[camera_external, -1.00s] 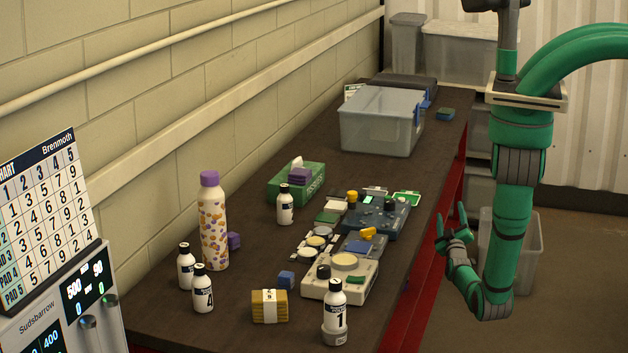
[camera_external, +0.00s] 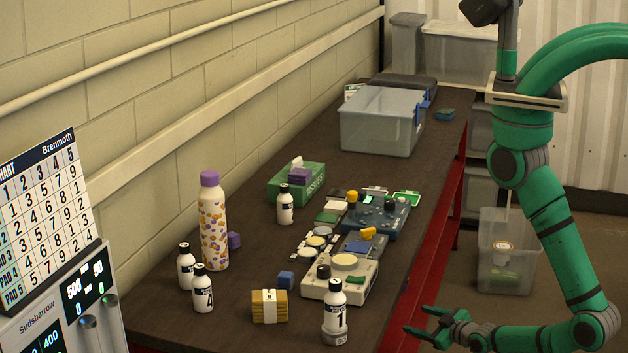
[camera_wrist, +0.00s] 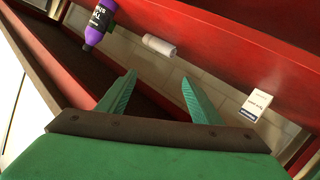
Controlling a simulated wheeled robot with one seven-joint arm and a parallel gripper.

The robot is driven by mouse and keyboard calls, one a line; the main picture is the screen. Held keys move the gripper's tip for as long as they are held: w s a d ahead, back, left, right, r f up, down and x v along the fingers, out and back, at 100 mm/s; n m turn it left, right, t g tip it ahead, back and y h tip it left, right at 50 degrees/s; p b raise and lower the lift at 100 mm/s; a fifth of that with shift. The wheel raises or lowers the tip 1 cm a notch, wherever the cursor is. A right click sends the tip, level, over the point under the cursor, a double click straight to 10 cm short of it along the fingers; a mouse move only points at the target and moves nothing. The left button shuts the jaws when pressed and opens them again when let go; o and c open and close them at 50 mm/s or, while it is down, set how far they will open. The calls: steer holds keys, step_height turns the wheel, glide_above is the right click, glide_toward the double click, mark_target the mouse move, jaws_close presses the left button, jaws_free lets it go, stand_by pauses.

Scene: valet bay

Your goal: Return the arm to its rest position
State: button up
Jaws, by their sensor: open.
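My gripper (camera_external: 436,326) is at the end of my green arm, low and to the right of the bench's red front side in the external view. Its two fingers are apart with nothing between them. In the wrist view my gripper (camera_wrist: 158,95) shows two green fingers spread wide, with red bench parts beyond them. My arm bends at the elbow, and the forearm reaches left toward the bench. The gripper looks clear of the bench top and its objects.
The dark bench (camera_external: 260,215) carries numbered bottles, including bottle 1 (camera_external: 335,315), a polka bottle (camera_external: 212,225), a grey bin (camera_external: 382,125) and pad trays. A clear bin (camera_external: 508,255) stands behind my arm.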

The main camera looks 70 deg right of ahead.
steer(key=s+a+r+n+t+y, duration=0.1)
steer(key=a+r+y, duration=0.3)
steer(key=a+r, duration=0.4)
steer(key=s+a+r+n+t+y, duration=0.1)
steer(key=s+a+r+y, duration=0.2)
steer(key=a+r, duration=0.6)
step_height(320, 180, up, 4)
steer(key=shift+s+a+r+t+y, duration=0.25)
steer(key=shift+s+t+y, duration=0.15)
steer(key=shift+y, duration=0.5)
